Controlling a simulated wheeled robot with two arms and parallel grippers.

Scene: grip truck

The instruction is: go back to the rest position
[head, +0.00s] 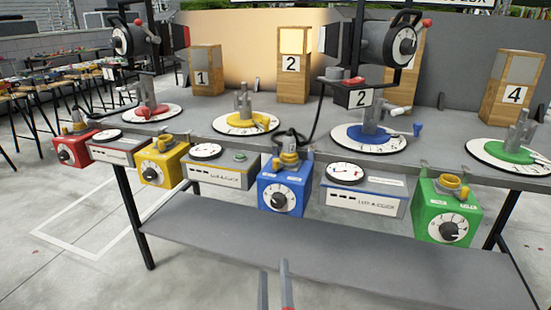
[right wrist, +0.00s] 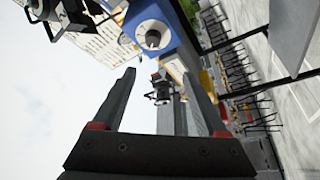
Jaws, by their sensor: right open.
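My right gripper (head: 275,288) shows at the bottom middle of the head view, in front of the table's lower shelf. Its two fingers are apart with nothing between them. In the right wrist view the same gripper (right wrist: 160,88) is open and empty, its fingers pointing up the picture. The blue box with a dial (head: 284,190) hangs at the table's front edge, beyond the gripper and apart from it. It also shows in the right wrist view (right wrist: 165,35). My left gripper is not in view.
A grey table (head: 290,125) carries lamps, numbered wooden blocks and coloured round bases. Red (head: 72,150), yellow (head: 162,162) and green (head: 447,208) boxes hang along its front edge. A lower shelf (head: 330,255) runs beneath. Stools (head: 40,105) stand at left. Floor at front left is clear.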

